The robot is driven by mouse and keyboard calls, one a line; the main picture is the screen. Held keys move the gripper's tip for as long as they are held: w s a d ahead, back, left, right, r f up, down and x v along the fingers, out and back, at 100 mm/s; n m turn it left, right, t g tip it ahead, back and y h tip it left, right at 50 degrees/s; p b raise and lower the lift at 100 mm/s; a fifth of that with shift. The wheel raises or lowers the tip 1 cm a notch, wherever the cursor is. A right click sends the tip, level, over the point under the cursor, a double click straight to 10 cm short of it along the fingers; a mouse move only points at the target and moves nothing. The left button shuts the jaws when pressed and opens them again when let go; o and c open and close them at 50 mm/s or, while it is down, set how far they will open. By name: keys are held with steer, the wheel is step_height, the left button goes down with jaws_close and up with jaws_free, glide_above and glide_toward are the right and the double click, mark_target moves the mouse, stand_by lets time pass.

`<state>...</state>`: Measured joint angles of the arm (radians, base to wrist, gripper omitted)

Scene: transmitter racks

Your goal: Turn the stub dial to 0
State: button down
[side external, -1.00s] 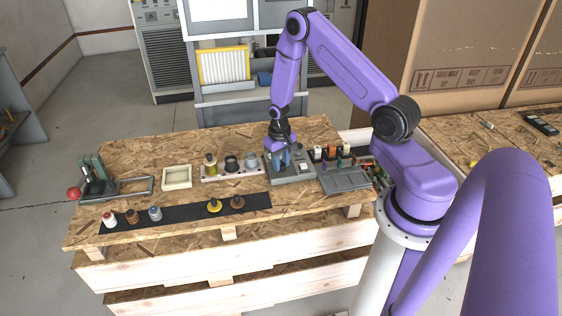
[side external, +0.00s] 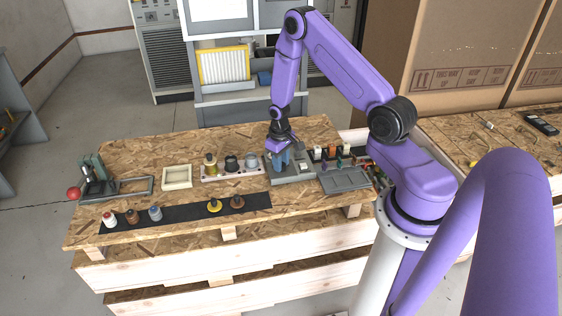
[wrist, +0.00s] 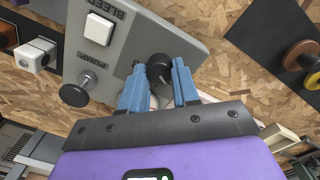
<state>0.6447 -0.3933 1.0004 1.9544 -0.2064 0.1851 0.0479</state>
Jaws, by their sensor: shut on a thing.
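The stub dial (wrist: 160,68) is a short black round knob on a grey panel (wrist: 190,35) that also carries a white BLEED button and a PUMP knob. In the wrist view, my gripper (wrist: 158,66) has its two blue fingers on either side of the dial, shut on it. In the side view my gripper (side external: 279,162) points down at the grey panel (side external: 297,178), and its fingers hide the dial there. I cannot read a 0 mark or the dial's setting.
A rack of small switches and a grey plate (side external: 345,179) stands close on the right. A strip with several knobs (side external: 232,168) is on the left. A black mat (side external: 185,212) with several capped pieces lies in front. A red-balled lever (side external: 74,193) is far left.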

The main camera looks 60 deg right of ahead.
steer(key=c, duration=0.8)
jaws_free()
steer(key=r, duration=1.7)
steer(key=shift+a+r, duration=0.2)
steer(key=shift+a, duration=0.15)
steer(key=shift+a, duration=0.1)
steer(key=s+a+r+n, duration=0.3)
steer(key=s+a, duration=0.1)
steer(key=a, duration=0.4)
steer(key=s+a+r+n, duration=0.3)
steer(key=a, duration=0.5)
steer(key=s+a+r+n, duration=0.1)
steer(key=s+a+n, duration=0.1)
steer(key=s, duration=0.4)
steer(key=s+a+r+n, duration=0.1)
steer(key=s+n, duration=0.2)
steer(key=s, duration=0.4)
steer(key=s+a+r+n, duration=0.2)
steer(key=s, duration=0.4)
steer(key=shift+s+a+n+y, duration=0.3)
steer(key=shift+s+n+y, duration=0.05)
steer(key=shift+n+y, duration=0.05)
